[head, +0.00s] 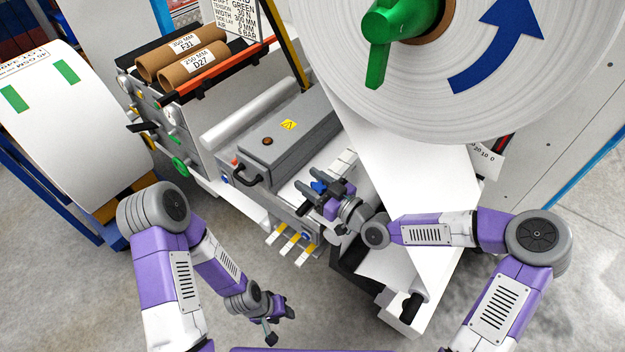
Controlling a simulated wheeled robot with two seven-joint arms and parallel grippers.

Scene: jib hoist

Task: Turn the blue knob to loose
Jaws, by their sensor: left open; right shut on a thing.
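The blue knob (318,186) is on the grey machine, beside the grey box with the yellow warning label. Only a small part of it shows between the fingers. My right gripper (315,184) comes in from the right and is shut on the blue knob. The knob's markings and setting cannot be read here. My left gripper (279,328) is open and empty, low in front of the machine over the floor.
A large white roll (470,70) with a green handle (388,45) and blue arrow hangs at upper right, its white web running down beside my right arm. Cardboard cores (185,58) lie in a rack at upper left. Another white roll (70,110) stands left. Grey floor is free at lower left.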

